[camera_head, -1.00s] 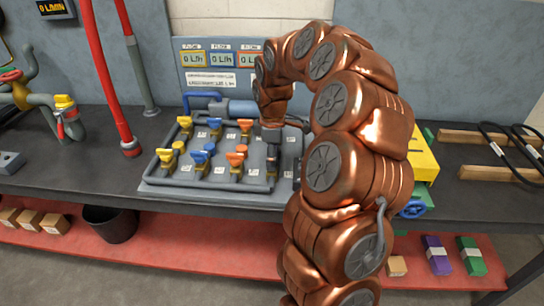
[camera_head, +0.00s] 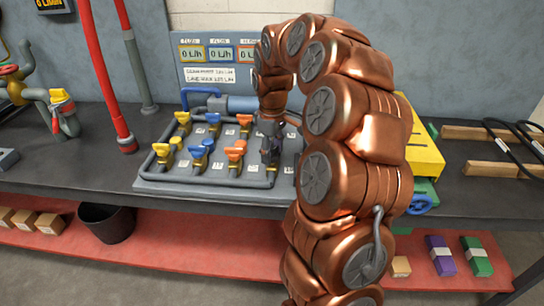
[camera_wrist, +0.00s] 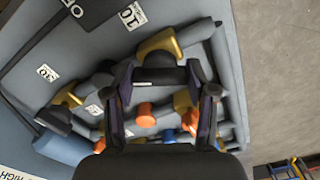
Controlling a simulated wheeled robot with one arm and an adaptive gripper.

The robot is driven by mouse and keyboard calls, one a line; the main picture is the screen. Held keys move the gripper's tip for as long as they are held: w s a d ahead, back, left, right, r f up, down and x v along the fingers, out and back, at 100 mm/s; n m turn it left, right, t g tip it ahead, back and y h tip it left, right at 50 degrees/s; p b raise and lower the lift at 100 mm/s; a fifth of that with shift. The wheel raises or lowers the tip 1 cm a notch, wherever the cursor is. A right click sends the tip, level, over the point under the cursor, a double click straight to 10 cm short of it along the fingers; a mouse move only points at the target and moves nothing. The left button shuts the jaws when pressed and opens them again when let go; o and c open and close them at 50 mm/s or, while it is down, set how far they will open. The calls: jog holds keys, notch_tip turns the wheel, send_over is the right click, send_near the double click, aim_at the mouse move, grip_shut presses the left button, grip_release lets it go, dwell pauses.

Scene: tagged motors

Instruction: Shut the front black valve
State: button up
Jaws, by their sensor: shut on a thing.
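My gripper (camera_head: 269,153) reaches down over the right column of the valve board (camera_head: 200,185) in the head view. In the wrist view my gripper (camera_wrist: 162,95) has one finger on each side of the front black valve's handle (camera_wrist: 160,74) and is shut on it. The handle sits crosswise between the fingers, beside its brass body (camera_wrist: 168,42). A second black valve (camera_wrist: 52,121) lies apart at the left of the wrist view. In the head view my gripper and arm largely hide the black valves.
Yellow (camera_head: 163,151), blue (camera_head: 198,155) and orange (camera_head: 234,155) valves stand close together left of my gripper. Flow displays (camera_head: 221,54) stand behind the board. A yellow block (camera_head: 424,150) is to the right, partly behind my arm. Red pipe (camera_head: 104,80) rises at left.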

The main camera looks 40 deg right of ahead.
aim_at(272, 150)
jog(key=m+b, duration=0.1)
jog(key=m, duration=0.2)
jog(key=shift+f+b, duration=0.15)
jog(key=shift+b, duration=0.15)
jog(key=m+b, duration=0.1)
jog(key=m, duration=0.2)
jog(key=shift+b, duration=0.4)
jog(key=m+b, duration=0.1)
jog(key=m, duration=0.5)
jog(key=shift+m+b, duration=0.3)
jog(key=shift+b, duration=0.1)
jog(key=shift+r, duration=0.2)
jog(key=o, duration=1.2)
jog(key=shift+c, duration=0.2)
notch_tip(272, 150, up, 12)
